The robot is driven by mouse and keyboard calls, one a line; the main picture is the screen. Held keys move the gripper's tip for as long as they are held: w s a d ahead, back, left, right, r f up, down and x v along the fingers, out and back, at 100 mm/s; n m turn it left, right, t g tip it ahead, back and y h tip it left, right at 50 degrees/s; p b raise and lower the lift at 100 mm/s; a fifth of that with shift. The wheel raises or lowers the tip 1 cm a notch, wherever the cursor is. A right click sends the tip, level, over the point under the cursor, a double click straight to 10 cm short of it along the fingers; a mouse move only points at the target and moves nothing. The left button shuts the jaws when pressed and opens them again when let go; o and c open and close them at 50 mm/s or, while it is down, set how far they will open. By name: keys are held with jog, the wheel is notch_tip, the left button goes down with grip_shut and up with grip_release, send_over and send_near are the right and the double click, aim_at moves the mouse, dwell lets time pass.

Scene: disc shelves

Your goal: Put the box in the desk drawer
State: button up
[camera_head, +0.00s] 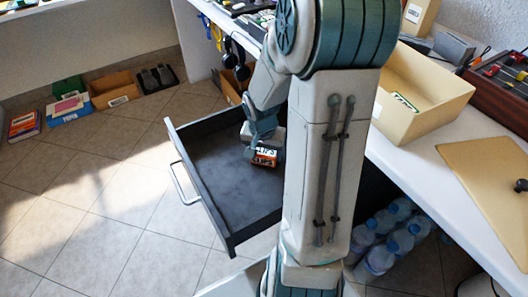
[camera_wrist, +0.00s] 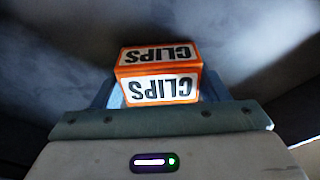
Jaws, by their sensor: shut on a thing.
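The box (camera_head: 265,156) is small, orange and white, with dark "CLIPS" lettering. In the head view it is inside the open desk drawer (camera_head: 229,239), toward the drawer's right side and partly covered by my arm. My gripper (camera_head: 258,140) reaches down into the drawer and is shut on the box. In the wrist view the box (camera_wrist: 158,75) sits between the blue fingers, its lettering upside down, with the dark drawer interior around it. I cannot tell whether the box touches the drawer floor.
The drawer is pulled out under the white desk (camera_head: 432,165), with a handle (camera_head: 183,183) at its front; otherwise it looks empty. A beige open bin (camera_head: 425,90) stands on the desk. Water bottles (camera_head: 390,240) stand below. Tiled floor to the left is mostly clear.

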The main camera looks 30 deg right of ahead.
aim_at(263, 155)
jog(key=o, duration=1)
jog(key=shift+f, duration=0.1)
notch_tip(263, 155, up, 11)
jog(key=s+a+p, duration=0.1)
jog(key=p, duration=0.5)
jog(key=s+a+r+n, duration=0.2)
jog(key=s+a+n, duration=0.1)
jog(key=a, duration=0.1)
jog(key=s+a+r+n, duration=0.2)
jog(key=s+a+n, duration=0.1)
jog(key=s+a, duration=0.1)
jog(key=s+a+r+n+y, duration=0.1)
jog(key=s+a+r+n, duration=0.1)
jog(key=s+a, duration=0.2)
jog(key=shift+s+r+n, duration=0.2)
jog(key=shift+r+n, duration=0.2)
